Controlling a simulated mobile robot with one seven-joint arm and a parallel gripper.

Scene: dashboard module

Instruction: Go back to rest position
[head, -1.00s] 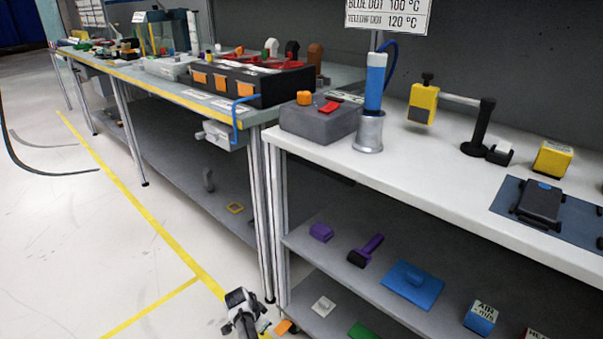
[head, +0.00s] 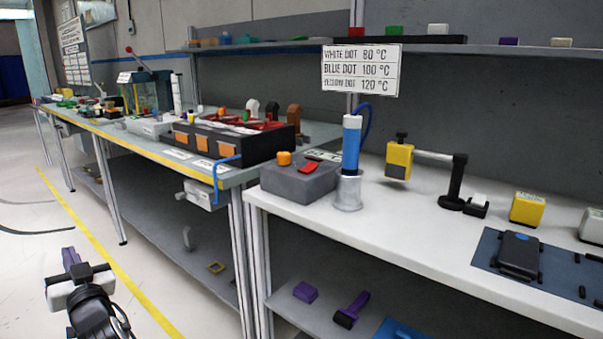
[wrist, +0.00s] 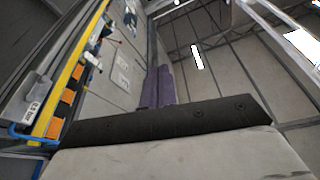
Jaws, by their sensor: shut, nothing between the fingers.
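My gripper (head: 70,257) is at the lower left of the head view, in front of the benches and over the floor. Its purple fingers point up and away, and they look closed together with nothing between them. In the wrist view the purple fingers (wrist: 158,87) stand side by side above the dark gripper body. The fingers touch nothing that I can see. Part of my arm shows below the gripper at the picture's bottom edge.
A white-topped bench (head: 420,240) stands at the right, with a grey box (head: 300,180) and a blue cylinder (head: 351,145) on it. A longer bench with a black box (head: 258,143) runs back left. The floor (head: 25,270) at left is clear.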

